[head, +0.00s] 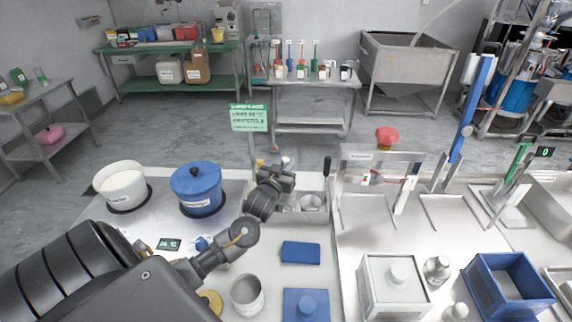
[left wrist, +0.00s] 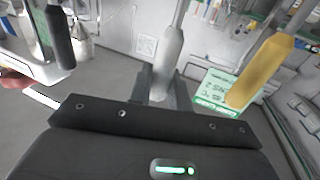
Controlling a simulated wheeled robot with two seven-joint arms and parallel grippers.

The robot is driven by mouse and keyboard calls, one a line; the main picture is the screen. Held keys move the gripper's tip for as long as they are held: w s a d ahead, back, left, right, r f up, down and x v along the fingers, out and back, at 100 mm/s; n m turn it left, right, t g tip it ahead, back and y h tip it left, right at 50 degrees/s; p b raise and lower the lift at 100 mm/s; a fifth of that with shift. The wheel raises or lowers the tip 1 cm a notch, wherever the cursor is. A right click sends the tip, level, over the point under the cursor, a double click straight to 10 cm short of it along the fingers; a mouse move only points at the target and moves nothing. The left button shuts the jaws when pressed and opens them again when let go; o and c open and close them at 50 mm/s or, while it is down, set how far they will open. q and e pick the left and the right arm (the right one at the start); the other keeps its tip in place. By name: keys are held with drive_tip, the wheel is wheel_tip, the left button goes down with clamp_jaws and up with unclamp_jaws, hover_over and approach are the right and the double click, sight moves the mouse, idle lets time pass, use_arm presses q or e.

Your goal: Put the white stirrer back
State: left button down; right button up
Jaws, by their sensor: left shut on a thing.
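My left gripper (head: 284,178) is over the left part of a steel bin (head: 322,217) at the back of the counter. In the left wrist view its fingers (left wrist: 157,88) are shut on the pale handle of the white stirrer (left wrist: 170,52), which stands close to upright between them. In the head view the stirrer is mostly hidden by the gripper; only a small pale tip shows above it. I cannot tell whether its lower end touches the bin. My right gripper is not in view.
A black handle (head: 327,166) stands up from the bin, right of my gripper. A yellow handle (left wrist: 262,70) is close by in the left wrist view. A blue lidded pot (head: 197,190) and a white pot (head: 122,187) stand left. A green sign (head: 249,117) rises behind.

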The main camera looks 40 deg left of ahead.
use_arm(q)
drive_tip(key=c, duration=1.4)
unclamp_jaws()
drive_tip(key=shift+o, duration=0.4)
drive_tip(key=shift+r, duration=0.1)
drive_tip(key=b+v, duration=0.2)
drive_tip(key=v, duration=1)
drive_tip(key=shift+r, duration=0.1)
